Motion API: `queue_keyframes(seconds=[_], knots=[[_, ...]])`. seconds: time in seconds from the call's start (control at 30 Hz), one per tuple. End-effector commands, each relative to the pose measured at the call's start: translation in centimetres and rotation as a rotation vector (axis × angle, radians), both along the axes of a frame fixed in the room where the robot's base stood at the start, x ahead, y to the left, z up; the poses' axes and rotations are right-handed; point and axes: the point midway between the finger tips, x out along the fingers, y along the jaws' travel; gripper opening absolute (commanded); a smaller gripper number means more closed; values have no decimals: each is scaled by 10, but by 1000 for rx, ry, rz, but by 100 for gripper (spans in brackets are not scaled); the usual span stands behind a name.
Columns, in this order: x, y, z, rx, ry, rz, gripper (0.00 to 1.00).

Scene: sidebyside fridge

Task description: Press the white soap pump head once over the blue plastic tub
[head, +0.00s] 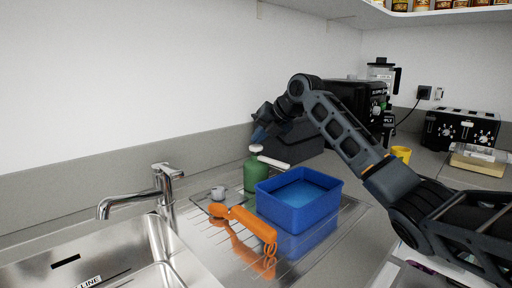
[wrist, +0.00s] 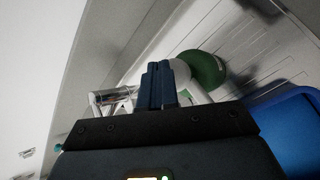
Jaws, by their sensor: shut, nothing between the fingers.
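The green soap bottle (head: 256,176) stands upright on the steel drainer, just left of the blue plastic tub (head: 318,211). Its white pump head (head: 257,149) is on top, and its white spout (head: 274,163) points right toward the tub. My gripper (head: 259,137) is shut and empty, just above the pump head; I cannot tell if they touch. In the wrist view, the shut fingers (wrist: 158,82) cover part of the white pump, with the green bottle (wrist: 204,70) beyond and the tub (wrist: 288,130) at right.
An orange-handled tool (head: 250,222) lies in front of the bottle and tub. A small grey item (head: 217,192) sits behind its left end. The tap (head: 163,190) and sink are at left. A coffee machine (head: 360,102) and toaster (head: 461,129) stand behind at right.

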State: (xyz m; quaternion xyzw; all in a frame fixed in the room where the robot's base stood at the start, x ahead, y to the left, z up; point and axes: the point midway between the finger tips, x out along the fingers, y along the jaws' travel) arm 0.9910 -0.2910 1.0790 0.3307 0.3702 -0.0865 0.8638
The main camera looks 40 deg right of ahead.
Motion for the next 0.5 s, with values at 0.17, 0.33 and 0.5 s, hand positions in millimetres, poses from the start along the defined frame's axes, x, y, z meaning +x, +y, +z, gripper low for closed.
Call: queue_keyframes(seconds=[0.17,0.33,0.5], knots=[[0,0,-3,0,0,0,0],[0,0,-5,0,0,0,0],[0,0,-7,0,1,1,0]])
